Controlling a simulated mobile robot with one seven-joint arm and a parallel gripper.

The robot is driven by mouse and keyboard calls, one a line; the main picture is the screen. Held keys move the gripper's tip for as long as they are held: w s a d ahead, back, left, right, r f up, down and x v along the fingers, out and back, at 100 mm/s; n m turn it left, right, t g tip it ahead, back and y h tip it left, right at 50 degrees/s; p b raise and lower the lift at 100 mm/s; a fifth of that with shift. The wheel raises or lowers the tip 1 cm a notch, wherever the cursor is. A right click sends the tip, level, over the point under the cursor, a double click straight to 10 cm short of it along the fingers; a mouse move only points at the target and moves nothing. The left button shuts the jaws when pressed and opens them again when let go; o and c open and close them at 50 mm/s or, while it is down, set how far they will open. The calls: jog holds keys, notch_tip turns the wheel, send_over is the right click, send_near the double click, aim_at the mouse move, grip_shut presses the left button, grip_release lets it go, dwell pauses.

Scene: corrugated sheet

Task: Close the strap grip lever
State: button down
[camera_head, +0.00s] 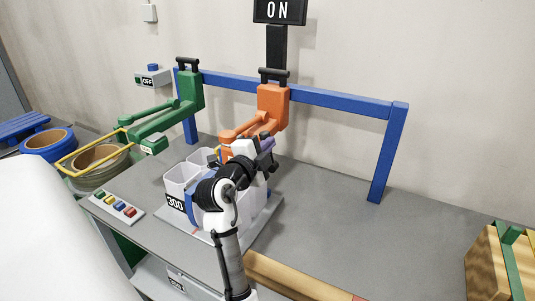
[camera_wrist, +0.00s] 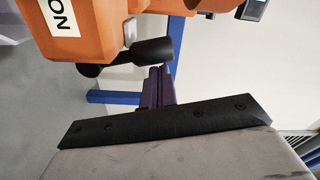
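An orange strapping tool (camera_head: 270,105) hangs from the blue frame, under a black sign reading ON. Its orange lever arm (camera_head: 240,130) reaches down and left, partly hidden behind my wrist. My gripper (camera_head: 268,143) is beside the orange tool's lower end. Its purple fingers (camera_wrist: 157,85) appear together, with nothing visible between them. Their tips are close to the black grip; I cannot tell whether they touch.
A green tool (camera_head: 188,95) with a yellow loop hangs at left, near an OFF box (camera_head: 152,77). White bins (camera_head: 180,178) stand below my gripper. A button panel (camera_head: 117,207) lies at the table's left.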

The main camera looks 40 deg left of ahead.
jog(key=shift+a+n+b, duration=0.35)
jog(key=shift+a+n, duration=0.1)
jog(key=shift+n, duration=0.15)
dwell(0.3)
